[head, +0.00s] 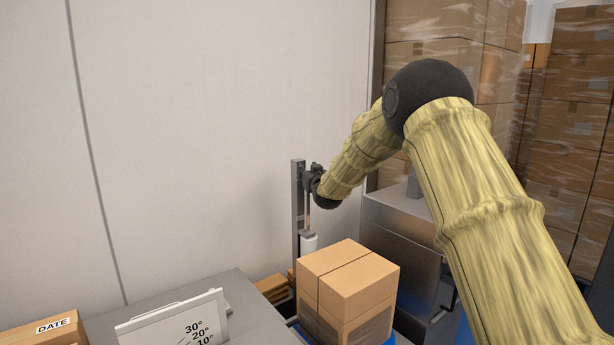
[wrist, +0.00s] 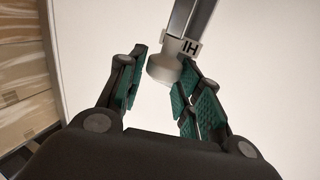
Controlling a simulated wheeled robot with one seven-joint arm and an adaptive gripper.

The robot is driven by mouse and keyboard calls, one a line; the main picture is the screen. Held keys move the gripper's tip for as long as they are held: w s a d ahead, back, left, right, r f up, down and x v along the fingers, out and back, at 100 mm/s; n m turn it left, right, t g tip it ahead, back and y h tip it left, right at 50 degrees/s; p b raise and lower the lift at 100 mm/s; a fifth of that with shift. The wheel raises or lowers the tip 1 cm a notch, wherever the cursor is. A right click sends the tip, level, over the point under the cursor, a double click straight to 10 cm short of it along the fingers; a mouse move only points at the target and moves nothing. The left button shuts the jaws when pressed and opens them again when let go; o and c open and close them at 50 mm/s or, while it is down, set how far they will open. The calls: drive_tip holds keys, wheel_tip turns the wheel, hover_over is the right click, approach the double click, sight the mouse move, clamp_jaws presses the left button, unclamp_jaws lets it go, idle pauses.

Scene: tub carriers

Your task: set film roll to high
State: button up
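The film roll (head: 308,243) is a small pale cylinder low on a dark upright post (head: 298,205) against the wall in the head view. My gripper (head: 313,178) is beside the upper part of the post, above the roll; its fingers are too small to read there. In the wrist view, my gripper (wrist: 162,80) has its green-padded fingers apart. A pale round-ended piece (wrist: 163,69) shows between or just beyond the fingertips; I cannot tell whether they touch it.
A cardboard box (head: 350,285) stands below and in front of the post. A white angle plate (head: 175,320) and a box marked DATE (head: 50,330) are at lower left. A grey metal cabinet (head: 400,250) and wrapped carton stacks (head: 565,120) stand right. The wall at left is bare.

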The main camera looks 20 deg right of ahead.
drive_tip(key=shift+o, duration=1)
drive_tip(key=shift+r, duration=0.15)
drive_tip(key=shift+s+f, duration=0.1)
drive_tip(key=shift+f, duration=0.1)
drive_tip(key=s, duration=1.2)
drive_tip(key=shift+a, duration=0.3)
drive_tip(key=shift+w, duration=0.1)
